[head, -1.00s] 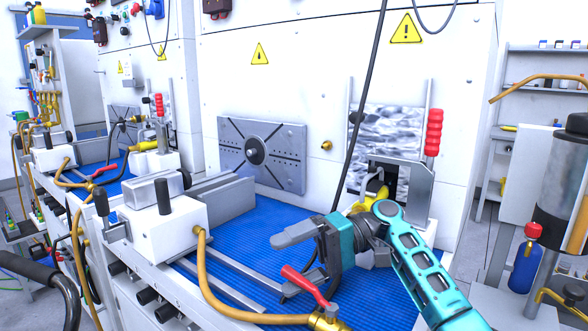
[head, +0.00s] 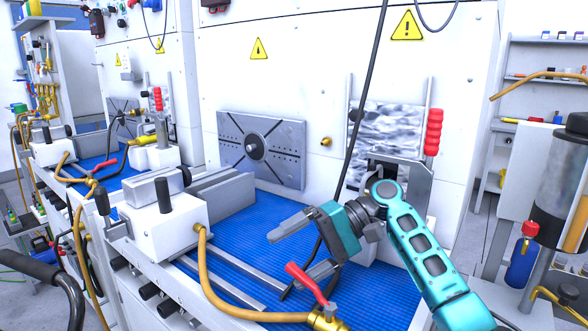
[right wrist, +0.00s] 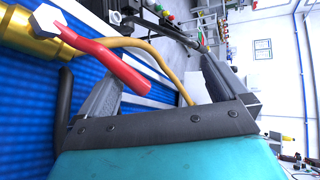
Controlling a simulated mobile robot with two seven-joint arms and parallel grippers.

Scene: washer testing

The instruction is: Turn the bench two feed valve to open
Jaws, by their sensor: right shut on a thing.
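The feed valve is a brass body (head: 327,320) with a red lever handle (head: 305,284) at the front edge of the near bench. In the right wrist view the red handle (right wrist: 112,62) runs from the brass body (right wrist: 25,38) at upper left to an end between the finger lines. My right gripper (head: 292,250), teal with grey fingers, is at the handle's free end. It is shut on the handle, with its fingers well apart; the exact contact is hard to see. The gripper also shows in the right wrist view (right wrist: 165,80). My left gripper is out of view.
A tan hose (head: 225,292) runs from the valve to a white block (head: 165,222) on the blue mat (head: 265,215). A black cable (head: 363,100) hangs down behind my right gripper. A fixture with a red grip (head: 432,132) stands behind my arm. A second bench is at left.

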